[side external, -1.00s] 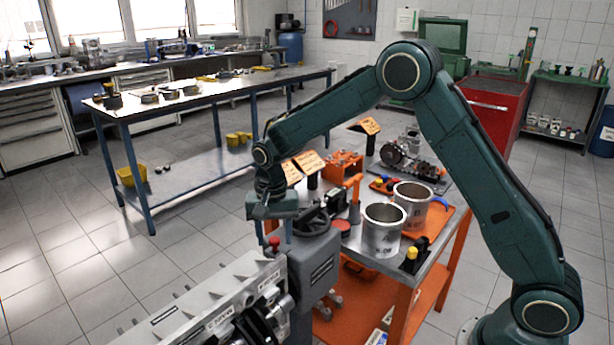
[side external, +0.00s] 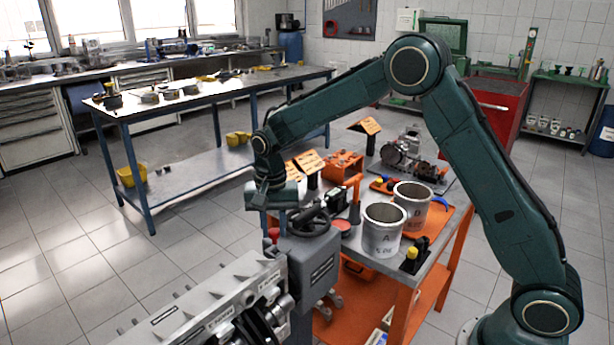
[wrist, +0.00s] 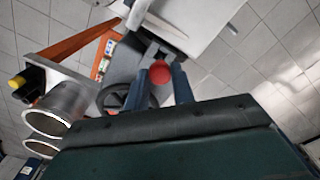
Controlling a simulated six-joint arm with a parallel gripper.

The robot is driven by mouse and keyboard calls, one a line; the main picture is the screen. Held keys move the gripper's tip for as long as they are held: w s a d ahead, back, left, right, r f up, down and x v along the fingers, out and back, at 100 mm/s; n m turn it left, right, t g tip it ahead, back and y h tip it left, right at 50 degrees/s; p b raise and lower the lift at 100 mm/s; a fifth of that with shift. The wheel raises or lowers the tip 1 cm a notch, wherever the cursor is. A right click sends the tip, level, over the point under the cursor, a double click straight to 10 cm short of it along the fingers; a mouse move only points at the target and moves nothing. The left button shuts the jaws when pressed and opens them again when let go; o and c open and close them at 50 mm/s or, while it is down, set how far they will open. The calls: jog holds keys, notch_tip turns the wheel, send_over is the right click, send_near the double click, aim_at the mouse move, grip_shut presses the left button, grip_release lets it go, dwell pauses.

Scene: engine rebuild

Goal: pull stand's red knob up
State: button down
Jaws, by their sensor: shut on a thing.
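The stand's red knob (side external: 273,233) sits at the top left of the grey stand head (side external: 310,265), beside the black handwheel (side external: 310,222). In the wrist view the red knob (wrist: 160,72) shows between the two blue fingers of my gripper (wrist: 168,74). My gripper (side external: 268,222) points down over the knob in the side view, its fingers shut on it. The knob's stem and lower part are hidden by the fingers and the stand.
The engine block (side external: 205,310) is mounted in front of the stand head. To the right is an orange cart (side external: 405,295) with two metal cylinders (side external: 382,230), a small yellow-topped part (side external: 411,255) and other parts. Open floor lies to the left.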

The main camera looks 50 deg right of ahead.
aim_at(274, 231)
jog(key=c, duration=1.2)
grip_release()
jog(key=shift+r, duration=0.2)
jog(key=shift+r, duration=0.1)
notch_tip(274, 231, up, 14)
jog(key=shift+f, duration=0.15)
